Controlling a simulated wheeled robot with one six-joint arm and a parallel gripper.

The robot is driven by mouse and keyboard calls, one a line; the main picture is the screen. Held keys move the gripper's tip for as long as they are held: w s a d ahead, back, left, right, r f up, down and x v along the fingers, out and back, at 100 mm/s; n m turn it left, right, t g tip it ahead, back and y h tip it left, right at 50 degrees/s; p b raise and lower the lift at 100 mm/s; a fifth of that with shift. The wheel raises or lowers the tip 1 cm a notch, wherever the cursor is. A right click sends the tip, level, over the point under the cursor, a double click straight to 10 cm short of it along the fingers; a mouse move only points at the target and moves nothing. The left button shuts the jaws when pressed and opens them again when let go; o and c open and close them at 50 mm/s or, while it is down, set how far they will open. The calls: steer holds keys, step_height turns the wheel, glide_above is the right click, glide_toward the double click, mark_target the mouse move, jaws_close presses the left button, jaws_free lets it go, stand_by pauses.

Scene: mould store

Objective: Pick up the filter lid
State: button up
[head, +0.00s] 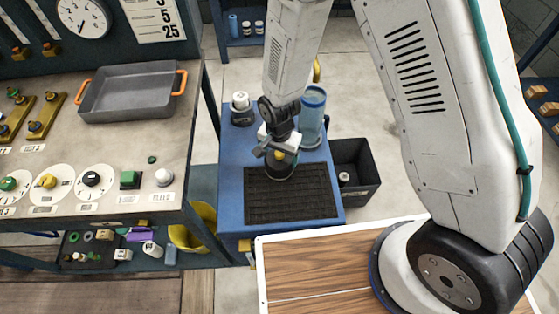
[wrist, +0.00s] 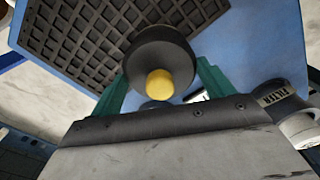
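The filter lid, which I take to be the dark round disc with a yellow knob (head: 282,170), is at the back part of the black ribbed mat. In the wrist view the lid (wrist: 178,57) shows large, its yellow knob facing the camera. My gripper (head: 279,151) is right above the lid and partly covers it in the head view. In the wrist view my gripper's two green fingers (wrist: 162,75) stand wide apart, one on each side of the disc, clear of the knob. Whether they touch the disc's rim is hard to tell.
The black mat (head: 305,207) lies on a blue stand (head: 232,165). A dark bin (head: 359,165) is to the right, a workbench with a grey tray (head: 130,98) to the left.

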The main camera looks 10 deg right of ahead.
steer(key=c, duration=0.4)
steer(key=shift+r, duration=0.1)
